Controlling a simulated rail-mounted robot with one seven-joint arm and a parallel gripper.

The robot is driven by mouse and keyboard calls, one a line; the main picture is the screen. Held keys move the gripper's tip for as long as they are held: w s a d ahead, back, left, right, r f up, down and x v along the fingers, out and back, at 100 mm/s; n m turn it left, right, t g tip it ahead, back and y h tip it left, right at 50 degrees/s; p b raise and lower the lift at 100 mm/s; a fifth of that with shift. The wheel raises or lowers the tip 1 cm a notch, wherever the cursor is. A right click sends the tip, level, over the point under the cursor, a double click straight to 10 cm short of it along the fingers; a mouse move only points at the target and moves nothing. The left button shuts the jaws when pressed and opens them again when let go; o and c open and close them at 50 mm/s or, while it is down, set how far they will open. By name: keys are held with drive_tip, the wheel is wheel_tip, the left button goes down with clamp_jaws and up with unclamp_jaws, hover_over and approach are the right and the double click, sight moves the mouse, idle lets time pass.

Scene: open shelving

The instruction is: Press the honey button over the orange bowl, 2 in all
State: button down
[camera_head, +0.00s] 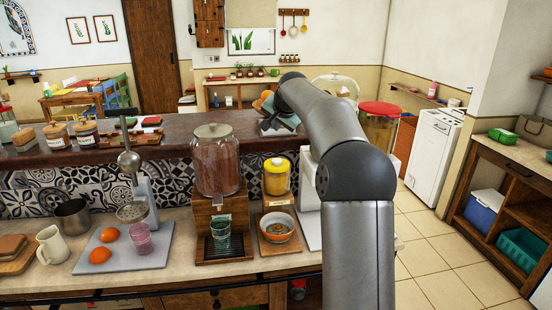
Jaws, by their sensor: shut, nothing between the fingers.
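The honey dispenser (277,177) is a yellow jar with a yellow lid in a wooden stand, on the counter right of centre. A small label shows on the stand below the jar; I cannot make out a separate button. The orange bowl (290,234) stands upright on the stand's base under the jar, with something brownish inside. My arm rises at the right and reaches forward and left, its far end above and behind the honey dispenser.
A large brown-filled dispenser (217,165) with a glass below stands just left of the honey. A white appliance (309,205) is close on its right, partly behind my arm. A juicer (136,195) and a grey board (120,261) with orange fruit are further left.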

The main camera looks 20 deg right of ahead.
sight(277, 162)
drive_tip(key=shift+d, duration=0.15)
drive_tip(key=shift+f, duration=0.1)
wheel_tip(277, 162, down, 9)
drive_tip(key=b, duration=0.7)
idle(1.8)
drive_tip(key=shift+f+b, duration=0.3)
drive_tip(key=shift+b, duration=0.2)
drive_tip(key=shift+f+b, duration=0.45)
drive_tip(key=shift+f, duration=0.25)
idle(0.7)
drive_tip(key=shift+r, duration=0.15)
drive_tip(key=shift+r+p, duration=0.95)
drive_tip(key=shift+r, duration=0.1)
